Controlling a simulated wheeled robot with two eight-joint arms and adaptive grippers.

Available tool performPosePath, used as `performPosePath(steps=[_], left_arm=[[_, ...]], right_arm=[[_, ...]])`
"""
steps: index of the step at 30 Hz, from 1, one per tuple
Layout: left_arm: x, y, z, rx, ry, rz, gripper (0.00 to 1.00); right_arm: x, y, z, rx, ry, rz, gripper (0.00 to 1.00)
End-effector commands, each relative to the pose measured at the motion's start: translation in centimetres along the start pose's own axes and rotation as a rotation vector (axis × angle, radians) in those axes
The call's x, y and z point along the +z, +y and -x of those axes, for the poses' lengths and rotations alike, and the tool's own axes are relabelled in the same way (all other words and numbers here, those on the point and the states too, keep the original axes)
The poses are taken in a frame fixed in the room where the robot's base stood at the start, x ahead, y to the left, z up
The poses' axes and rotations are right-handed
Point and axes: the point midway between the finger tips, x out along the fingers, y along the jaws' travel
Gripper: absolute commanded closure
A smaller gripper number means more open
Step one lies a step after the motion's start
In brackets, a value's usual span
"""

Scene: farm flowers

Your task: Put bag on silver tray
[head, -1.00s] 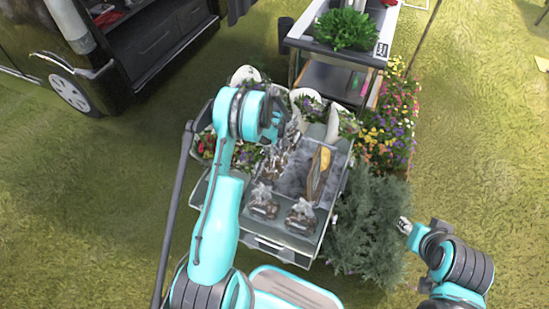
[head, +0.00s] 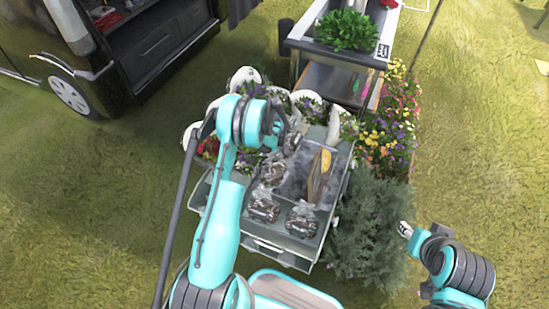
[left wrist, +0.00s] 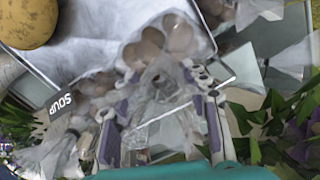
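The silver tray (head: 293,184) lies on the cart, and its pale bare surface also shows in the left wrist view (left wrist: 88,40). A clear bag with brown round contents (head: 270,174) sits beside the tray's left side, below my left gripper (head: 290,143). In the left wrist view, the bag's clear plastic top (left wrist: 163,78) is between the spread fingers of my left gripper (left wrist: 160,75); they look open, and contact is unclear. Two similar bags, a left one (head: 264,208) and a right one (head: 302,222), stand near the cart's front. My right gripper (head: 406,229) is empty, beside the bush.
White flower pots (head: 245,78) stand behind. A grey-green bush (head: 368,225) borders the cart's right; another cart with a green plant (head: 346,30) is behind. Grass is open at far right.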

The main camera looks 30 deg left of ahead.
Motion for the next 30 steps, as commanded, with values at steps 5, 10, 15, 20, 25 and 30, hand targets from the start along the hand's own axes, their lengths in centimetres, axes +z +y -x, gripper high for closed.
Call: performPosePath(steps=[5, 10, 15, 20, 25, 30], left_arm=[[0.0, 0.0, 0.2, 0.000, 0.000, 0.000, 0.54], [0.0, 0.0, 2.6, 0.000, 0.000, 0.000, 0.54], [0.0, 0.0, 6.6, 0.000, 0.000, 0.000, 0.54], [0.0, 0.0, 9.8, 0.000, 0.000, 0.000, 0.54], [0.0, 0.0, 11.8, 0.000, 0.000, 0.000, 0.54], [0.5, 0.0, 14.2, 0.014, 0.009, -0.034, 0.54]], right_arm=[[0.0, 0.0, 0.0, 0.000, 0.000, 0.000, 0.60], [-0.7, 0.0, 1.0, 0.000, 0.000, 0.000, 0.60], [-1.8, 0.0, 2.4, 0.000, 0.000, 0.000, 0.60], [-2.5, 0.0, 3.5, 0.000, 0.000, 0.000, 0.60], [-2.9, 0.0, 4.0, 0.000, 0.000, 0.000, 0.60], [-3.0, 0.0, 4.2, 0.000, 0.000, 0.000, 0.60]])
